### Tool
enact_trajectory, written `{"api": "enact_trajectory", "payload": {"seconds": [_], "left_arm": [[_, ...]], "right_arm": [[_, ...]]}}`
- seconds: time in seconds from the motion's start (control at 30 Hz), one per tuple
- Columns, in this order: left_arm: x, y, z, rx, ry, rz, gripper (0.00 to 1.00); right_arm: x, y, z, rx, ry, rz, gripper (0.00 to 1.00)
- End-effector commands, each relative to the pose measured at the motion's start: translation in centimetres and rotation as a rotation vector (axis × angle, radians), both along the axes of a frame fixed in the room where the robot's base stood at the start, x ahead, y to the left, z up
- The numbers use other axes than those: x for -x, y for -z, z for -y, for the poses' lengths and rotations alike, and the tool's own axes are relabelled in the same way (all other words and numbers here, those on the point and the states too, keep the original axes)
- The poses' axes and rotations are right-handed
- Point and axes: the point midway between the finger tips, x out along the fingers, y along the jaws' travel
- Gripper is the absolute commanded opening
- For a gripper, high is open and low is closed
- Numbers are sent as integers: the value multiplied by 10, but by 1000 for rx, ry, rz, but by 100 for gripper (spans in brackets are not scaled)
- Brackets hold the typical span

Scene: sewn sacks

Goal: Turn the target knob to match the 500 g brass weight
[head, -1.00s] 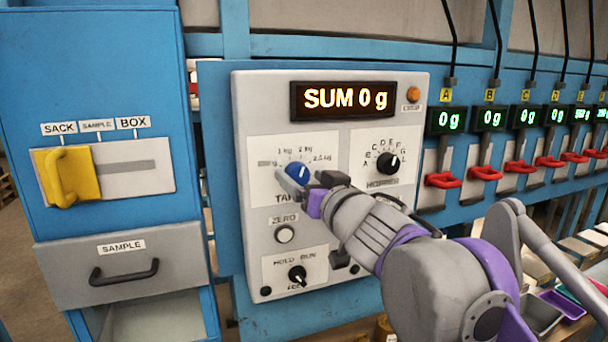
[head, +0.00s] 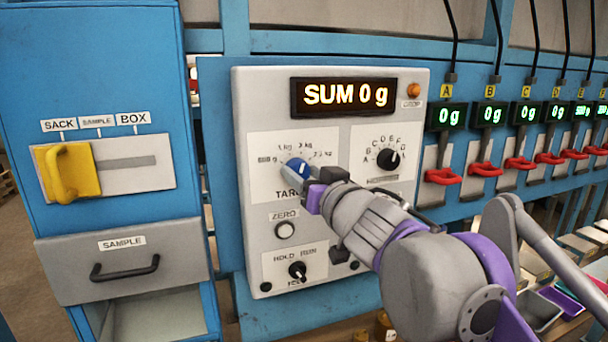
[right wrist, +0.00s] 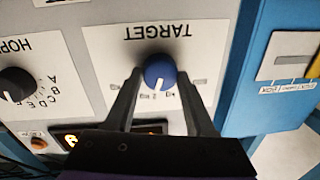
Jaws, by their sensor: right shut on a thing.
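The blue target knob (head: 297,170) sits on the grey control panel (head: 340,250), and it also shows in the right wrist view (right wrist: 160,72). Its white pointer points roughly up the panel, between the ends of its scale. My right gripper (head: 302,182) is at the knob. In the right wrist view its two fingers (right wrist: 160,80) stand on either side of the knob, shut on it. The panel display (head: 345,97) reads SUM 0 g. I cannot identify the 500 g brass weight; small brass-coloured things (head: 384,325) show at the bottom edge, partly hidden. My left gripper is out of view.
A hopper knob (head: 388,159) is right of the target knob. The zero button (head: 285,230) and hold/run switch (head: 297,270) are below. A yellow slide handle (head: 65,172) and a sample drawer (head: 125,265) are at left. Several red levers (head: 443,176) line the right.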

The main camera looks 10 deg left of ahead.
Motion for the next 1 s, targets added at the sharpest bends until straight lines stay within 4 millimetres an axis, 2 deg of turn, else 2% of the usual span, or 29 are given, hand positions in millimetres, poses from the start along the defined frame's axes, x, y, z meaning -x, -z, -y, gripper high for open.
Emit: {"api": "enact_trajectory", "payload": {"seconds": [0.37, 1.0], "left_arm": [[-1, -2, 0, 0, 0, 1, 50], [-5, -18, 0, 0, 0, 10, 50]], "right_arm": [[0, -1, -1, 166, -1, 112, 0], [1, -2, -2, 668, 0, 451, 0]]}}
